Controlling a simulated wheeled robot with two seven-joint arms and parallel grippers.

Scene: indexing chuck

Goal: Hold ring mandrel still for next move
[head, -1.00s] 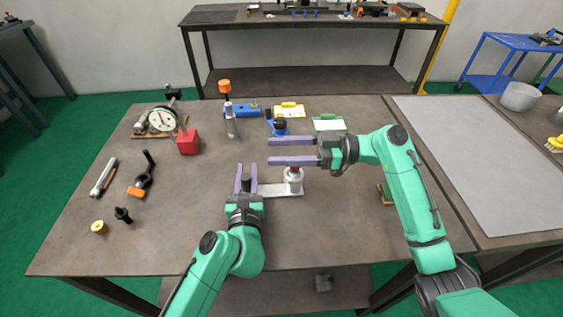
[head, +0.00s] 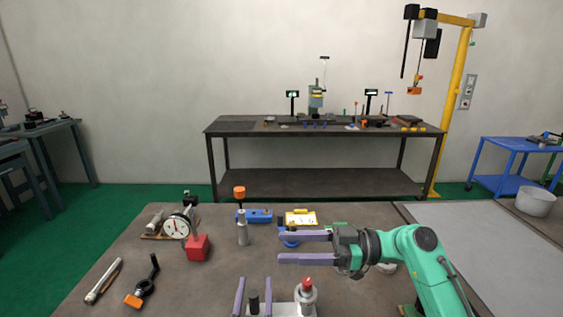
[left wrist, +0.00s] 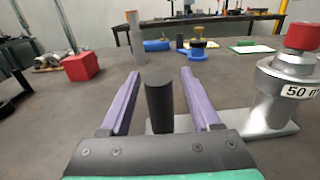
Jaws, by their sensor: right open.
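A dark upright cylinder (left wrist: 160,100), which may be the ring mandrel, stands on a flat silver plate (left wrist: 226,122). It also shows in the head view (head: 254,303). My left gripper (left wrist: 161,75), low in the head view (head: 253,282), is open with one finger on each side of the cylinder; gaps show on both sides. A silver round body with a red top (left wrist: 280,92) stands on the plate to the right, with a label starting "50". My right gripper (head: 280,247) is open and empty, pointing left, beyond the plate. The cylinder's foot is hidden by my left gripper.
A red block (head: 198,248), a dial gauge (head: 177,227) and an orange-topped silver post (head: 242,228) stand on the table to the left. Blue and yellow items (head: 300,219) lie behind my right gripper. A handled black tool (head: 145,287) lies at front left.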

